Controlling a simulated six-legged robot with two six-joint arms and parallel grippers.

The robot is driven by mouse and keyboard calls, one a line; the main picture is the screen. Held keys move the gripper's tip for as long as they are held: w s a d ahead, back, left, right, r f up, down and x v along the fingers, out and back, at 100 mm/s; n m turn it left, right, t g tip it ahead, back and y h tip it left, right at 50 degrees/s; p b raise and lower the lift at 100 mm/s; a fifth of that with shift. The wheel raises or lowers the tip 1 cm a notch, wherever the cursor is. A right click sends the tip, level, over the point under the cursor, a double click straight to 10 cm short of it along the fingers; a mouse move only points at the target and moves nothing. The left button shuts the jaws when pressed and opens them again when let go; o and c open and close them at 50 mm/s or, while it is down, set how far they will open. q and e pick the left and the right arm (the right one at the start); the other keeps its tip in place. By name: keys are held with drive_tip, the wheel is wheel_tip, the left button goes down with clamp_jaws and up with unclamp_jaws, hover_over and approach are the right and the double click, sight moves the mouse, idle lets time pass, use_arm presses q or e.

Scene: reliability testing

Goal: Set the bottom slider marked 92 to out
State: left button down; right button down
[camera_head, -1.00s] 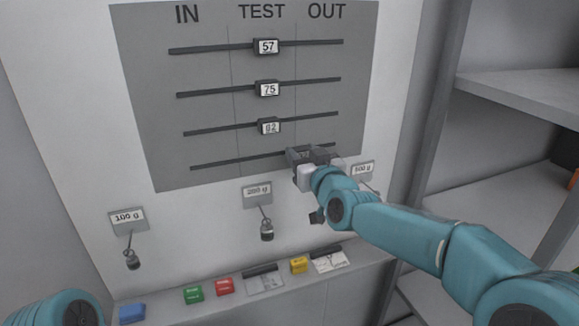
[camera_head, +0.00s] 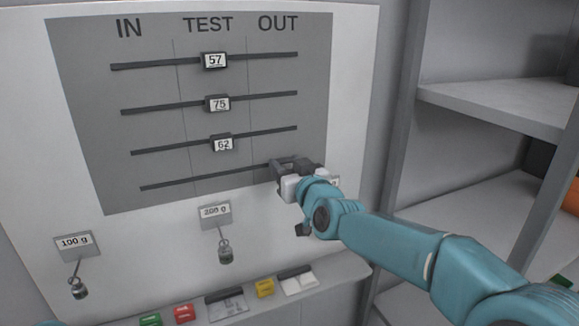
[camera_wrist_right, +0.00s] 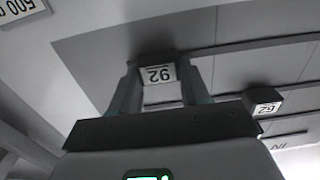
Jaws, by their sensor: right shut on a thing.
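The bottom slider marked 92 (camera_wrist_right: 158,74) sits between the two fingers of my right gripper (camera_wrist_right: 160,90), its label upside down in the right wrist view. In the head view my right gripper (camera_head: 286,167) is shut on it under the OUT heading, near the right end of the bottom rail (camera_head: 205,179). The gripper hides the slider there. My left gripper is out of view.
Sliders 57 (camera_head: 215,61), 75 (camera_head: 218,104) and 62 (camera_head: 222,144) stand in the TEST column above. Weights on hooks hang below the panel, over a ledge (camera_head: 345,268) with coloured blocks. Shelves (camera_head: 500,105) stand at right.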

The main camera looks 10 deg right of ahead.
drive_tip(key=shift+d+r, duration=0.15)
drive_tip(key=shift+d, duration=0.05)
drive_tip(key=c, duration=0.7)
unclamp_jaws()
drive_tip(key=shift+o, duration=0.9)
drive_tip(key=shift+w+d, duration=0.1)
drive_tip(key=shift+w, duration=0.1)
drive_tip(key=shift+s+a, duration=0.2)
drive_tip(key=b+v, duration=0.3)
drive_tip(key=v, duration=1.3)
drive_tip(key=shift+b, duration=0.35)
drive_tip(key=shift+d, duration=0.1)
